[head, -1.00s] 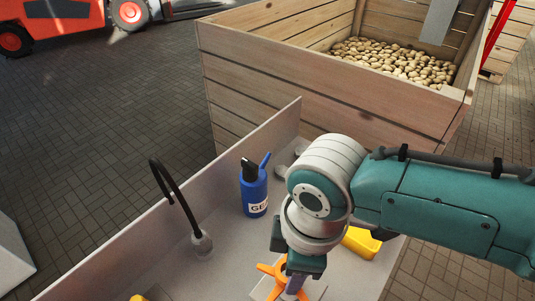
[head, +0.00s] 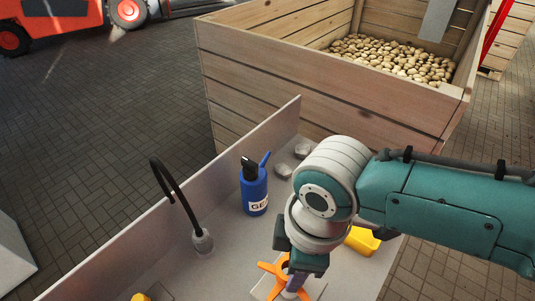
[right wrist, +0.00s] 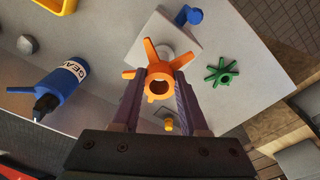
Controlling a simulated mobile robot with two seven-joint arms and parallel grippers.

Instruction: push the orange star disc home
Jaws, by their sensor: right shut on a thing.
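The orange star disc (right wrist: 159,76) has splayed arms and a round hole in its hub. My right gripper (right wrist: 160,82) is shut on it, with a finger on either side of the hub. In the head view the disc (head: 272,269) shows partly behind my right gripper (head: 296,281). A pale square plate (right wrist: 155,32) with a light round part lies beyond the disc in the wrist view. The disc overlaps this part, and I cannot tell whether they touch or how far the disc is seated. My left gripper is not in view.
A blue bottle (head: 255,192) stands on the grey bench (head: 225,228) near a black bent-neck stand (head: 203,242). A yellow bin (head: 361,241) is behind my right arm. A green star disc (right wrist: 222,72) and blue part (right wrist: 188,15) lie near the plate. A potato crate (head: 300,92) stands behind.

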